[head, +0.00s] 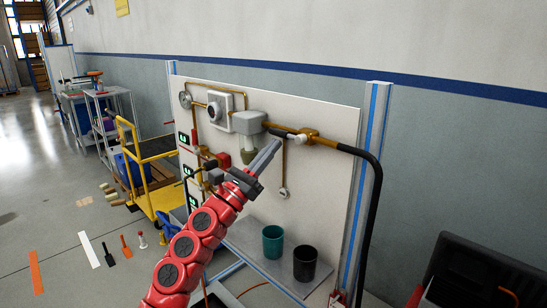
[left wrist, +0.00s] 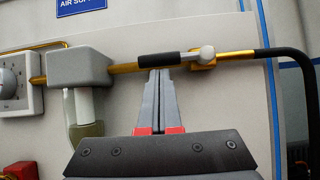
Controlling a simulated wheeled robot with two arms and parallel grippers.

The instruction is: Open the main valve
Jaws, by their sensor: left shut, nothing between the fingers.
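The valve on the brass pipe has a lever with a black grip (left wrist: 158,60) and a pale round hub (left wrist: 207,54). The lever lies almost along the pipe. In the head view the hub (head: 300,137) sits at the upper right of the white panel, by a brass fitting (head: 311,134). My left gripper (head: 275,146) is shut and empty, reaching up in front of the panel. In the left wrist view its fingertips (left wrist: 160,73) are just below the black grip; I cannot tell whether they touch it. My right gripper is not in view.
A grey filter box (head: 247,122) and a dial unit (head: 216,111) are left of the lever. A black hose (head: 376,195) drops at the right. A teal cup (head: 272,241) and a black cup (head: 304,263) stand on the shelf below. A yellow cart (head: 160,182) is at the left.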

